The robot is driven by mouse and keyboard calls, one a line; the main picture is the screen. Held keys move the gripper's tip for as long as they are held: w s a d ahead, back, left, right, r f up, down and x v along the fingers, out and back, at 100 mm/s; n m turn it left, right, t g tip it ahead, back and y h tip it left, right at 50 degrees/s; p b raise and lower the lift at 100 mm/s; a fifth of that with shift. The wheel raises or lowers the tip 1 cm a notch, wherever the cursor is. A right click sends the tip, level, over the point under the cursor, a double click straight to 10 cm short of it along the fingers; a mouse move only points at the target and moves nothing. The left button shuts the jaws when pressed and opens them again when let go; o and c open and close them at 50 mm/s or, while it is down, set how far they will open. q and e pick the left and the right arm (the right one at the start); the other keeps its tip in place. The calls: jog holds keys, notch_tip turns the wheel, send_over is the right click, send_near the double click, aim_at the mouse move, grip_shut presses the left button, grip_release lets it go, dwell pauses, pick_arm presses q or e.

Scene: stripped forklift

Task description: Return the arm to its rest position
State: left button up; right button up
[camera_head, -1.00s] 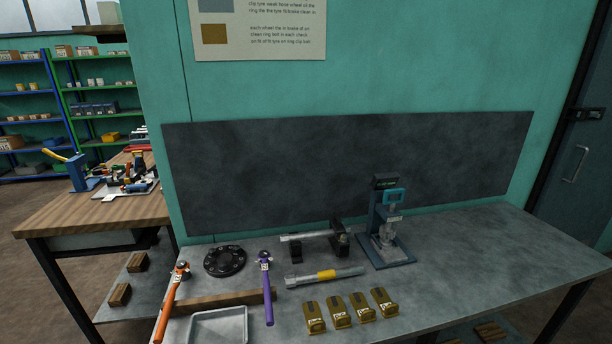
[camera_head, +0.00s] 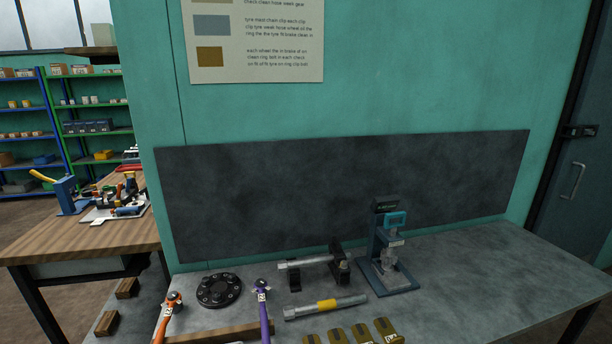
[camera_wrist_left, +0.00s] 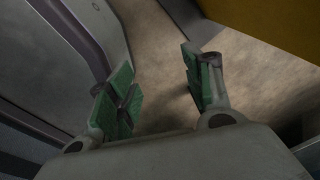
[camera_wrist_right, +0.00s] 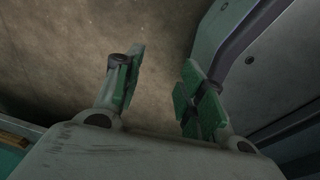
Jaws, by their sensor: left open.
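My left gripper (camera_wrist_left: 158,88) shows in the left wrist view. Its two green-padded fingers are apart with nothing between them, over bare brown floor. My right gripper (camera_wrist_right: 157,92) shows in the right wrist view. Its green-padded fingers are also apart and empty, above the floor. Neither gripper nor arm is in the head view. Grey body panels, likely mine, stand close beside each gripper.
A grey workbench (camera_head: 470,262) carries a blue press-like device (camera_head: 388,250), a black flange (camera_head: 219,290), a steel bar with a yellow band (camera_head: 325,306), orange (camera_head: 168,315) and purple (camera_head: 263,315) hammers, and several brass blocks (camera_head: 361,334). A wooden bench (camera_head: 90,235) stands left.

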pick_arm(q)
jog(key=s+d+r+p, duration=0.1)
jog(key=d+r+p, duration=0.2)
jog(key=r+p, duration=0.5)
jog(key=s+d+r+p, duration=0.2)
jog(key=d+r+p, duration=0.1)
jog(key=r+p, duration=0.5)
jog(key=shift+d+h, duration=0.3)
jog(key=shift+h, duration=0.1)
pick_arm(e)
jog(key=s+a+r, duration=0.1)
jog(key=a+r, duration=0.2)
jog(key=r, duration=0.5)
jog(key=s+a+r, duration=0.2)
jog(key=a+r, duration=0.1)
jog(key=r, duration=0.5)
jog(key=shift+a+y, duration=0.3)
jog(key=shift+y, duration=0.1)
